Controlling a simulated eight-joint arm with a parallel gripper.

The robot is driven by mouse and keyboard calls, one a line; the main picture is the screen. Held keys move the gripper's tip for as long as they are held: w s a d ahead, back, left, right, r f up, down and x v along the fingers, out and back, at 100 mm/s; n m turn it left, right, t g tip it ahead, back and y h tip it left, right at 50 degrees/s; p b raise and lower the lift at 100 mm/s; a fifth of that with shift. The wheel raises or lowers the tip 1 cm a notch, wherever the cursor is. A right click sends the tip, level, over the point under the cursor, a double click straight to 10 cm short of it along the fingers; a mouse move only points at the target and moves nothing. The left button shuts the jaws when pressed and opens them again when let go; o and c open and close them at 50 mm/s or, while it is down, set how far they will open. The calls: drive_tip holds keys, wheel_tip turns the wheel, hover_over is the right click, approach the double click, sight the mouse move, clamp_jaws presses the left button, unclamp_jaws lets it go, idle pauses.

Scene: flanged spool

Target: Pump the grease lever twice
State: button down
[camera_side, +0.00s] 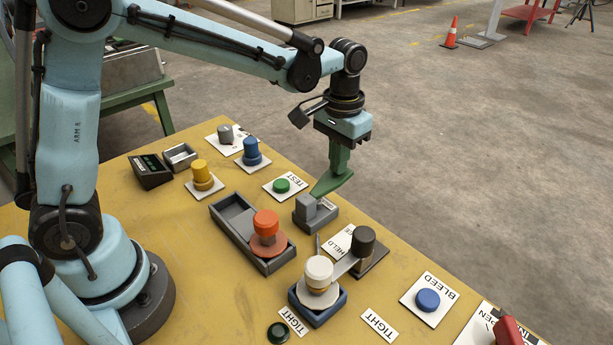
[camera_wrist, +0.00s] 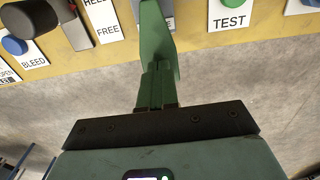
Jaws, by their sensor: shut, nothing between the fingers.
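My gripper (camera_side: 318,194) has green fingers, shut and empty, pointing down at a small grey block on a dark grey base (camera_side: 316,216). The fingertips are at the block's upper right side; I cannot tell whether they touch it. In the wrist view my gripper (camera_wrist: 152,12) shows its fingers together, with the tips near the top edge. No part is labelled as a grease lever, and I cannot tell for certain which part it is. A dark-knobbed arm (camera_side: 362,242) lies by the HELD label; its dark knob also shows in the wrist view (camera_wrist: 30,17).
A green TEST button (camera_side: 281,185) is left of the grey block. An orange spool (camera_side: 266,228) stands in a grey tray (camera_side: 222,222). A white-topped spool (camera_side: 319,272) stands in a blue tray (camera_side: 322,317). A blue BLEED button (camera_side: 428,300) and red handle (camera_side: 507,331) are at right.

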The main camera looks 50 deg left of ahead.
drive_tip(key=shift+r, duration=2.6)
drive_tip(key=shift+s+a+r, duration=0.1)
drive_tip(key=shift+s, duration=0.05)
drive_tip(key=s+a+t, duration=0.6)
drive_tip(key=s+t, duration=0.1)
drive_tip(key=s, duration=0.6)
drive_tip(key=shift+a+f, duration=0.15)
drive_tip(key=shift+f, duration=0.15)
